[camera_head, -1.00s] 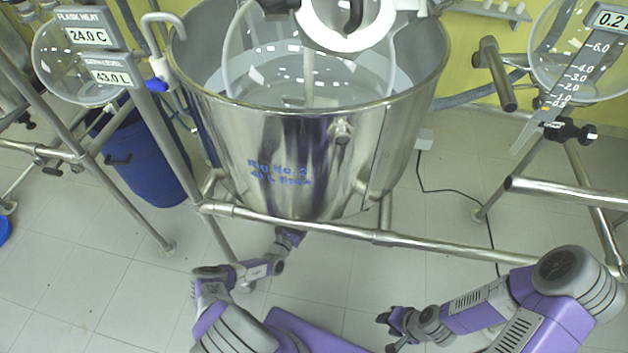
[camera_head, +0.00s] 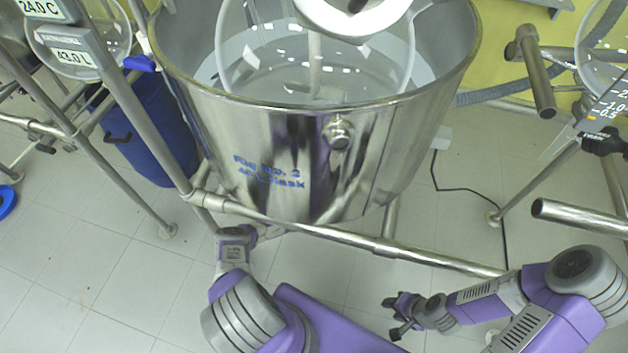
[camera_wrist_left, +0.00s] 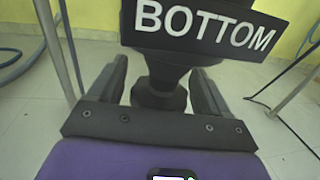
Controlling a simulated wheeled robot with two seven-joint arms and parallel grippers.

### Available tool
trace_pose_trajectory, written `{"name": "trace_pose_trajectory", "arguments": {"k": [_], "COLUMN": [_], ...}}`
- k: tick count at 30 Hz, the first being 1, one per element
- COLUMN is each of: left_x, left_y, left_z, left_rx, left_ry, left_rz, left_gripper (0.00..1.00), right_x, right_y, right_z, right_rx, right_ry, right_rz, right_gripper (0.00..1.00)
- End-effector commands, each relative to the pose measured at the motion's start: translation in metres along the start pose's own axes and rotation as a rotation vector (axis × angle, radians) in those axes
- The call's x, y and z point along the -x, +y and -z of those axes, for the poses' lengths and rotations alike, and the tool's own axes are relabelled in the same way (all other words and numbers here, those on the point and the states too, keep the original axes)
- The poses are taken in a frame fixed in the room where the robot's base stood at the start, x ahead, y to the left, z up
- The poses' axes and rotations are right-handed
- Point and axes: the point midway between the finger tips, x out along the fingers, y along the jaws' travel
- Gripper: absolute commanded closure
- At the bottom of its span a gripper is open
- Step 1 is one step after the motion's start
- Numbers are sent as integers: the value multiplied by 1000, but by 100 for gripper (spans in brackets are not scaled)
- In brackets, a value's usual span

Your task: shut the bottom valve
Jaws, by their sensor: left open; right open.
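The bottom valve (camera_wrist_left: 159,92) is a dark fitting in the left wrist view, below a black plate marked BOTTOM (camera_wrist_left: 205,28). My left gripper (camera_wrist_left: 158,84) is open, with one finger on each side of the valve's dark neck. I cannot tell whether the fingers touch it. In the head view my left arm reaches under the steel vessel (camera_head: 290,150), which hides the valve and the left fingertips. My right gripper (camera_head: 394,315) is open and empty, low over the floor at the right of centre.
A steel frame rail (camera_head: 330,234) crosses in front of the vessel, with legs on both sides. A blue drum (camera_head: 160,140) stands at the left. A black cable (camera_head: 465,190) lies on the tiled floor at the right. Glass vessels hang at both sides.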

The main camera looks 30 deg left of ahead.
Motion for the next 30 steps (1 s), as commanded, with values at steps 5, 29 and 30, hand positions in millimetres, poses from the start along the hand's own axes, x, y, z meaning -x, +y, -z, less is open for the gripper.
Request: {"name": "trace_pose_trajectory", "arguments": {"k": [5, 29, 30], "left_x": [-1, 0, 0], "left_y": [0, 0, 0], "left_z": [-1, -1, -1], "left_rx": [0, 2, 4], "left_ry": [0, 2, 2], "left_rz": [-1, -82, -104], "left_gripper": [22, 73, 73], "right_x": [0, 10, 11], "right_y": [0, -4, -4], "right_z": [0, 0, 0], "right_rx": [0, 0, 0], "right_ry": [0, 0, 0], "right_rz": [0, 0, 0], "right_gripper": [57, 57, 57]}}
